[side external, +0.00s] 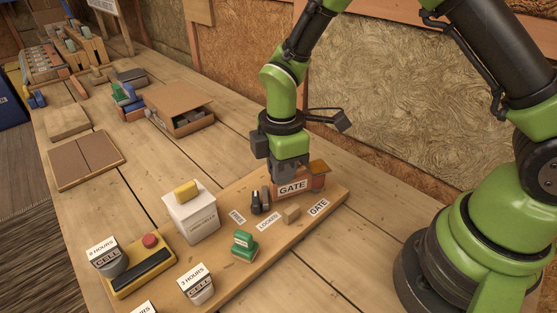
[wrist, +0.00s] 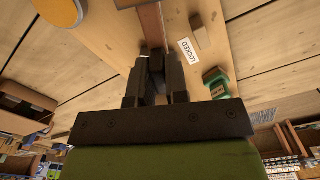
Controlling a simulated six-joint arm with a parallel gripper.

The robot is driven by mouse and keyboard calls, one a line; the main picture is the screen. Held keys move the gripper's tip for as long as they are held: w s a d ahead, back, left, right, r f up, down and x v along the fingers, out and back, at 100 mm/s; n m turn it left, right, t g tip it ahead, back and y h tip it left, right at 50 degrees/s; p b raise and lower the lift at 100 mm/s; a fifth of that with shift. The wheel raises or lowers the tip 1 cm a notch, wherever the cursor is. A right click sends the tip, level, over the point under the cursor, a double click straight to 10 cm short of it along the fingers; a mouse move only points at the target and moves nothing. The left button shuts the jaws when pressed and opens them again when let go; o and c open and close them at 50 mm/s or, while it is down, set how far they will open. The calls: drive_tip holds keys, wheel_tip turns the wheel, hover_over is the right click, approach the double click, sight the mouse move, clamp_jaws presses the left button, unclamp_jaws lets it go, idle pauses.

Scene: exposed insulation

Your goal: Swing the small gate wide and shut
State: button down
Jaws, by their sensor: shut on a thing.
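I cannot tell how far the gate is swung.
A white box (side external: 191,217) stands left. The insulated wall (side external: 390,100) rises behind. Bare table lies right of the board.

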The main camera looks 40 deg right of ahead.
drive_tip(key=shift+s+a+n, duration=0.15)
drive_tip(key=shift+s+n, duration=0.55)
drive_tip(key=shift+n, duration=0.35)
drive_tip(key=shift+s+a+n, duration=0.1)
drive_tip(key=shift+s+n, duration=0.55)
drive_tip(key=shift+n, duration=0.4)
drive_tip(key=c, duration=1.1)
unclamp_jaws()
drive_tip(key=shift+r, duration=0.1)
wheel_tip(320, 180, up, 10)
drive_tip(key=shift+f, duration=0.1)
